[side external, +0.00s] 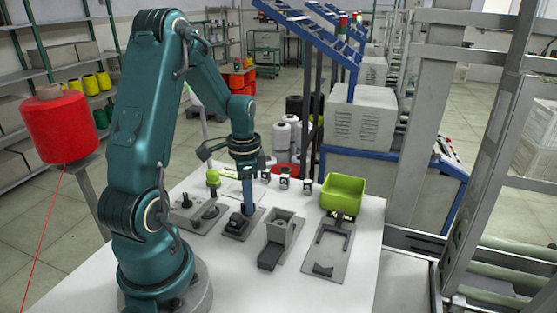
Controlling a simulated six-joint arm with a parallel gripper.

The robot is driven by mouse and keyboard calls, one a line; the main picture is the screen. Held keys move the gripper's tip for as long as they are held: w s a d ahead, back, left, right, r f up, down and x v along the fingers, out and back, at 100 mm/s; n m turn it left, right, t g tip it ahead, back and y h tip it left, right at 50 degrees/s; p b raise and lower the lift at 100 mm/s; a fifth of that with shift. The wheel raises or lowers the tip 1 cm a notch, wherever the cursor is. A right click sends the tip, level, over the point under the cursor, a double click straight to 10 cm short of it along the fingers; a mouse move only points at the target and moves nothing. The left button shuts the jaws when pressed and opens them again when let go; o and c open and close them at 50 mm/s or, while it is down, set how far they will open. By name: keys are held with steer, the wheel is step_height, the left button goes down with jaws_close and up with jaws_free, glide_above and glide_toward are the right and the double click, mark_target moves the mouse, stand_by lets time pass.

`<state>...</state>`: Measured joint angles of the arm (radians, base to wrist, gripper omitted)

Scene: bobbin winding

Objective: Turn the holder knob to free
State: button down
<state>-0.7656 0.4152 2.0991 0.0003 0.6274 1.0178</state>
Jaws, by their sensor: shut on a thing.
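My gripper (249,207) points straight down in the side external view, with its narrow blue fingers low over a grey base plate (229,236) on the white table. Its tips are at the holder, right beside a small black block (237,221) on that plate. The gripper is shut on the holder knob. The knob is hidden by the fingers, so its turned position cannot be told.
To the right stand a grey box with a chute (277,233) and a lime-green bin (343,193) behind a fixture plate (326,257). The table's front is clear.

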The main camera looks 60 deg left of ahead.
steer(key=shift+m, duration=0.7)
steer(key=c, duration=0.9)
jaws_free()
steer(key=shift+r, duration=2.65)
